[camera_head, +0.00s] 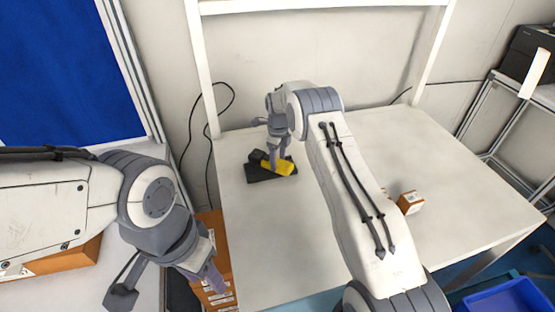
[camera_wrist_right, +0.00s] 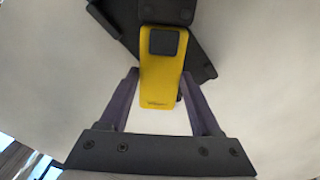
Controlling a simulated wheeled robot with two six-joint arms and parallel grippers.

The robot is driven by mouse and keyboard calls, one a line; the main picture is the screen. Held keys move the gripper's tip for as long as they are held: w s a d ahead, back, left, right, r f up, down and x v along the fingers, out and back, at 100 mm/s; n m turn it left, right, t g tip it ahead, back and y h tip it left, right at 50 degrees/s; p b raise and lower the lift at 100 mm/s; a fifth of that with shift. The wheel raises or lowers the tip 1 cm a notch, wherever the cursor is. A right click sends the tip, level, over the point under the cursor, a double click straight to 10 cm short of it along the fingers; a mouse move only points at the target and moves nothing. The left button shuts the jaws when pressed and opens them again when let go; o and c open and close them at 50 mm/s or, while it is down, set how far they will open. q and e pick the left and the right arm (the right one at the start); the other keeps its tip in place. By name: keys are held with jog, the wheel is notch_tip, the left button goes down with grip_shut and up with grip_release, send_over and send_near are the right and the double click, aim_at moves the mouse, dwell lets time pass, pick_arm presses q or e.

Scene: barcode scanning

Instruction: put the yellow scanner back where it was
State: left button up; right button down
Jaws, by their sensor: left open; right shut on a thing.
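The yellow scanner (camera_head: 283,168) has a dark head and lies low over a flat black base (camera_head: 257,176) at the left rear of the white table. My right gripper (camera_head: 277,158) comes down from above and is shut on the scanner. In the right wrist view the yellow scanner body (camera_wrist_right: 160,88) sits between the two fingers of the right gripper (camera_wrist_right: 161,88), with part of the black base (camera_wrist_right: 200,68) behind it. Whether the scanner touches the base is unclear. My left gripper (camera_head: 214,283) is open and empty, left of the table.
A small orange-and-white box (camera_head: 410,202) stands on the right of the white table (camera_head: 290,255), partly near my right arm. Orange boxes (camera_head: 212,235) are stacked beside the table's left edge. A blue bin (camera_head: 508,297) is at the lower right. The table's front middle is clear.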

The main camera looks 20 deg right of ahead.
jog(key=shift+c, duration=0.5)
grip_release()
